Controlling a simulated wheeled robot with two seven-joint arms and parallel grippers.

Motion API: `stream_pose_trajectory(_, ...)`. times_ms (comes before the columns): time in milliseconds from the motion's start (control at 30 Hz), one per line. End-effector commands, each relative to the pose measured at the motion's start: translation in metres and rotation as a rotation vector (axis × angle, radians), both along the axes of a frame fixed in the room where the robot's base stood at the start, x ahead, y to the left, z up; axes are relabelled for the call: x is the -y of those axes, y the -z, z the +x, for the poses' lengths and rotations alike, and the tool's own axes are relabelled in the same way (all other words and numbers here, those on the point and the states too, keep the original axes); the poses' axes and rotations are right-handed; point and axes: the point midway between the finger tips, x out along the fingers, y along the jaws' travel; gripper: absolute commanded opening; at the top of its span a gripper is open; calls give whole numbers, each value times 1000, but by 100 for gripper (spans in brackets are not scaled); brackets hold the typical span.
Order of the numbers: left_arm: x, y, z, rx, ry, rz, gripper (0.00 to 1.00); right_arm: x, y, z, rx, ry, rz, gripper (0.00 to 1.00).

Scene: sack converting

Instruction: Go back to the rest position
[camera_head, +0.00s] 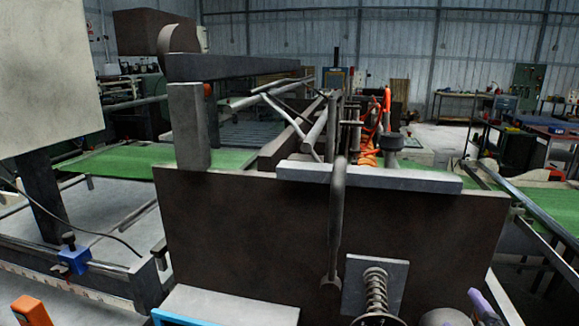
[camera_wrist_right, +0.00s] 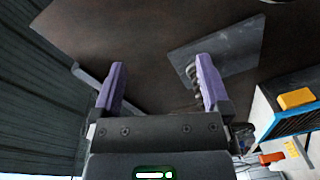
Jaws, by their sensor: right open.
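My right gripper (camera_wrist_right: 160,66) is open in the right wrist view, its two purple fingers apart with nothing between them. It faces a dark brown machine panel (camera_wrist_right: 150,30), with a grey plate (camera_wrist_right: 235,48) behind the right finger. In the head view, a purple part of my right gripper (camera_head: 483,304) shows at the bottom edge, low in front of the same brown panel (camera_head: 250,230). The rest of that gripper is cut off. My left gripper is in neither view.
A spring on a plate (camera_head: 376,285) and a curved vertical bar (camera_head: 336,220) stick out from the panel. A blue-edged box (camera_wrist_right: 275,118) with a yellow-orange item (camera_wrist_right: 297,98) stands at the right wrist view's right. Green belts (camera_head: 125,160) flank the machine.

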Motion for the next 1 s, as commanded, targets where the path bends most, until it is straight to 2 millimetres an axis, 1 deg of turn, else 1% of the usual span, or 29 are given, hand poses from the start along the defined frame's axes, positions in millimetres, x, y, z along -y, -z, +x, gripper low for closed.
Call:
stream_pose_trajectory(33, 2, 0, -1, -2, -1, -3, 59, -12, 33, -20, -119, 63, 165, 97)
stream_pose_trajectory(67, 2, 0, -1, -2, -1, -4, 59, -19, 50, -32, -191, 103, 255, 97)
stream_pose_trajectory(100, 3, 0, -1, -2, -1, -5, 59, -28, 70, -49, -278, 153, 360, 97)
stream_pose_trajectory(167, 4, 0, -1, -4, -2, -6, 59, -42, 94, -74, -399, 221, 491, 97)
stream_pose_trajectory(200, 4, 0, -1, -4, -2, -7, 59, -52, 106, -90, -474, 263, 565, 97)
stream_pose_trajectory(267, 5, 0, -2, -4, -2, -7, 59, -66, 121, -113, -577, 319, 663, 97)
stream_pose_trajectory(300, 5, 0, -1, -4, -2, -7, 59, -76, 129, -129, -644, 355, 720, 97)
stream_pose_trajectory(367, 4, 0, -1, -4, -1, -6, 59, -90, 138, -151, -740, 406, 797, 97)
stream_pose_trajectory(400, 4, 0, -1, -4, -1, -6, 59, -99, 143, -166, -801, 437, 843, 97)
stream_pose_trajectory(467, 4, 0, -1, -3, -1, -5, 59, -113, 148, -188, -892, 485, 907, 97)
stream_pose_trajectory(500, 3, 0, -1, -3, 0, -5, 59, -121, 149, -202, -951, 516, 944, 97)
stream_pose_trajectory(567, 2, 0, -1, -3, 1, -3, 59, -135, 150, -223, -1042, 561, 998, 97)
stream_pose_trajectory(600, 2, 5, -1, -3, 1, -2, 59, -133, 172, -218, -1043, 565, 984, 97)
stream_pose_trajectory(767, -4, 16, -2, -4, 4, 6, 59, -132, 240, -214, -1071, 581, 963, 97)
stream_pose_trajectory(800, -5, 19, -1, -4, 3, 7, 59, -132, 258, -215, -1079, 584, 959, 97)
stream_pose_trajectory(867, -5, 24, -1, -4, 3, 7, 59, -132, 287, -219, -1093, 590, 952, 97)
stream_pose_trajectory(900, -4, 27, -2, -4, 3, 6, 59, -131, 306, -222, -1102, 594, 946, 97)
stream_pose_trajectory(967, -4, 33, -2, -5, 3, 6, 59, -130, 338, -230, -1117, 601, 937, 97)
stream_pose_trajectory(1000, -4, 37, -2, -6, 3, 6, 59, -128, 360, -238, -1129, 607, 931, 97)
